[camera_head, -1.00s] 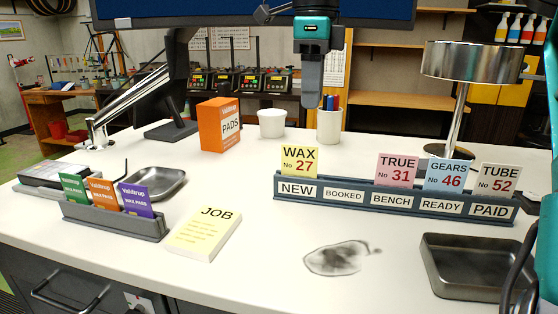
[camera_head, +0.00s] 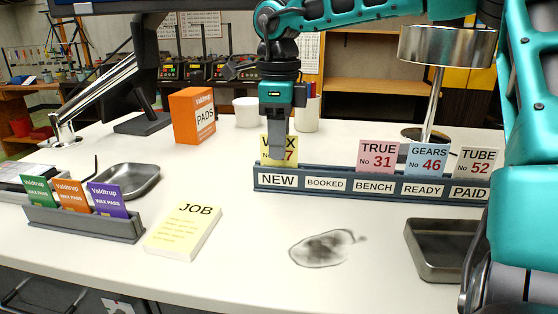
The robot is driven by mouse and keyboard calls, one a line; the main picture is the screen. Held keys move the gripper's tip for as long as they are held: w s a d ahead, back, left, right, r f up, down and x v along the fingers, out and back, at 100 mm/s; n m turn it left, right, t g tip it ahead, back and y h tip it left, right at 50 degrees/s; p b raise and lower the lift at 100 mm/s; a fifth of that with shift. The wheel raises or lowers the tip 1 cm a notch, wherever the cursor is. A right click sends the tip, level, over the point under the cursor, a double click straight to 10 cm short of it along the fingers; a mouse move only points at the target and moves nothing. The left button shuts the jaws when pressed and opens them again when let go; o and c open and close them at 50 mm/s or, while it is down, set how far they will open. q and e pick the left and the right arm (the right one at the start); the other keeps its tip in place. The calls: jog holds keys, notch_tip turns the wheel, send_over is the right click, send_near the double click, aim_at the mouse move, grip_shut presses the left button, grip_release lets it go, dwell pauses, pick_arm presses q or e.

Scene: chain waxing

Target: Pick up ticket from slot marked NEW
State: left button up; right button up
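The yellow WAX ticket (camera_head: 266,154), marked No 27 a second ago, stands in the slot marked NEW at the left end of the grey ticket rack (camera_head: 340,185). My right gripper (camera_head: 277,152) points down in front of the ticket or at it and hides its middle. Its fingers look like one narrow grey block, so I cannot tell whether they are open or whether they touch the ticket. My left gripper is not in view.
Beside it the rack holds a pink TRUE ticket (camera_head: 378,156), a blue GEARS ticket (camera_head: 427,159) and a white TUBE ticket (camera_head: 475,163). A lamp (camera_head: 441,60) stands behind.

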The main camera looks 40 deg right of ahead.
jog(key=shift+f, duration=0.9)
jog(key=shift+c, duration=0.2)
grip_shut()
